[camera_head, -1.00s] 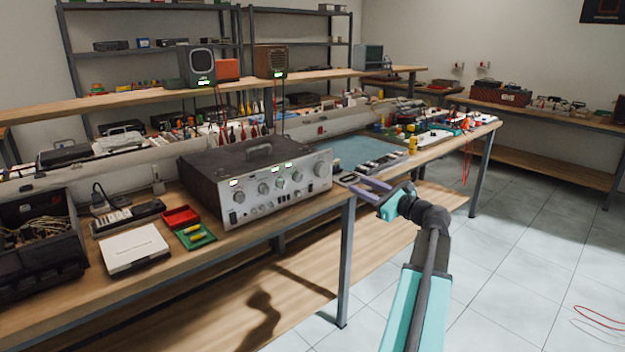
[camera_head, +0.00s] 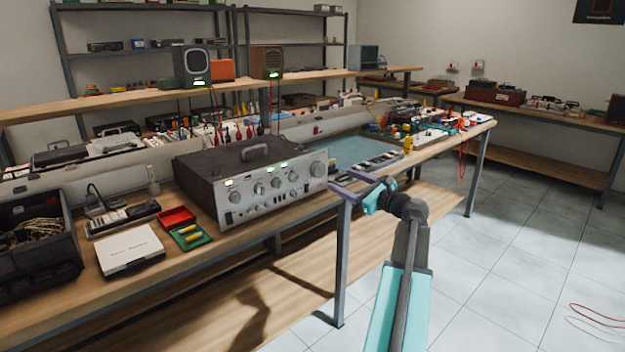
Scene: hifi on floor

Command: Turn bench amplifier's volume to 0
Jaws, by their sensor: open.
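The bench amplifier (camera_head: 250,180) is a dark box with a silver front panel, standing on the wooden bench. Its front carries several round knobs, small lit displays and a row of small controls along the bottom. The largest knob (camera_head: 317,169) is at the right end of the panel. I cannot read which knob is the volume. My gripper (camera_head: 342,183) is open and empty, just right of the amplifier's right front corner, near the bench edge. Its fingers point left toward the panel. No contact with a knob shows.
Left of the amplifier are a red tray (camera_head: 177,217), a green tray (camera_head: 191,237), a white box (camera_head: 130,248) and a dark crate (camera_head: 38,245). A blue mat (camera_head: 358,152) lies to the right. The tiled floor at right is mostly clear.

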